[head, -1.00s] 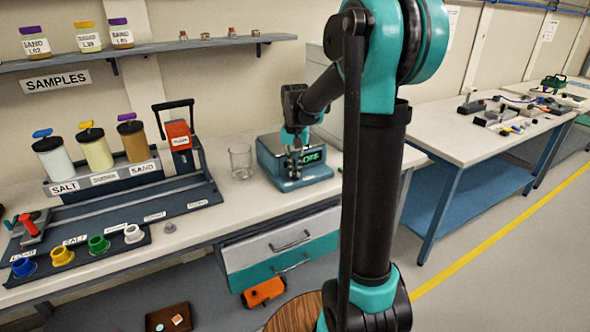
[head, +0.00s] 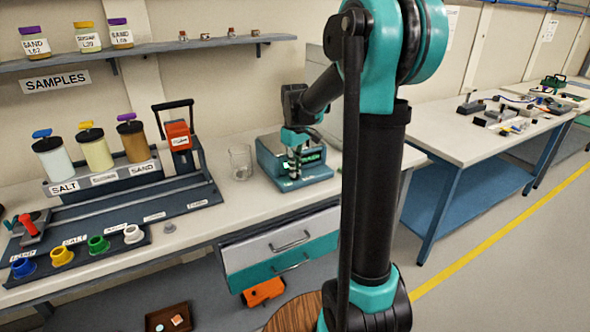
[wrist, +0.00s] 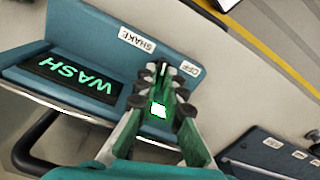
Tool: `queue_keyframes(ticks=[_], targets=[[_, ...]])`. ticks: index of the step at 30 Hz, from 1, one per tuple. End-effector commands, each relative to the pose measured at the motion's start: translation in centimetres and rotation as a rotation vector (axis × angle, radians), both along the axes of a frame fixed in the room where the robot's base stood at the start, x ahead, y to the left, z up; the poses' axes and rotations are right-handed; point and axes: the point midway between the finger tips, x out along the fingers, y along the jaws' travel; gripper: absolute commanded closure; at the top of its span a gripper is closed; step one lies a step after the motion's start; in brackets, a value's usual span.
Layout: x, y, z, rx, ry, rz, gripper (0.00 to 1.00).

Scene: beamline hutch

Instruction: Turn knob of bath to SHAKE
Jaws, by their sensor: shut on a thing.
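The bath (head: 268,160) is a teal box on the bench beside the beaker. In the wrist view its panel (wrist: 110,30) carries a dark display (wrist: 68,75) reading WASH in green letters, and white labels SHAKE (wrist: 137,40) and OFF (wrist: 189,69). My gripper (wrist: 162,80) points at the panel just beside these labels and is shut on the knob, which the fingers mostly hide. A bright green patch (wrist: 158,110) shows between the fingers. In the head view my gripper (head: 293,170) is at the bath's front.
A glass beaker (head: 240,162) stands close to the left of the bath. Further left are sample hoppers and a rack with coloured cups (head: 98,245). Drawers (head: 285,240) lie below the bench. A second table (head: 470,140) stands to the right.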

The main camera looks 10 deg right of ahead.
Motion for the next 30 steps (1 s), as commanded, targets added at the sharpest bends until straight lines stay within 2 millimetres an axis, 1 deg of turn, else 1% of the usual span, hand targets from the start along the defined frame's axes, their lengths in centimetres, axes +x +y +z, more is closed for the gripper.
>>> queue_keyframes(ticks=[6, 15, 22, 30], targets=[[0.06, -0.01, 0.03, 0.001, -0.001, 0.181, 1.0], [0.09, -0.01, 0.03, 0.001, -0.001, 0.356, 1.0], [0.11, -0.01, 0.03, 0.0, -0.001, 0.42, 1.0], [0.11, -0.01, 0.03, 0.0, -0.001, 0.436, 1.0]])
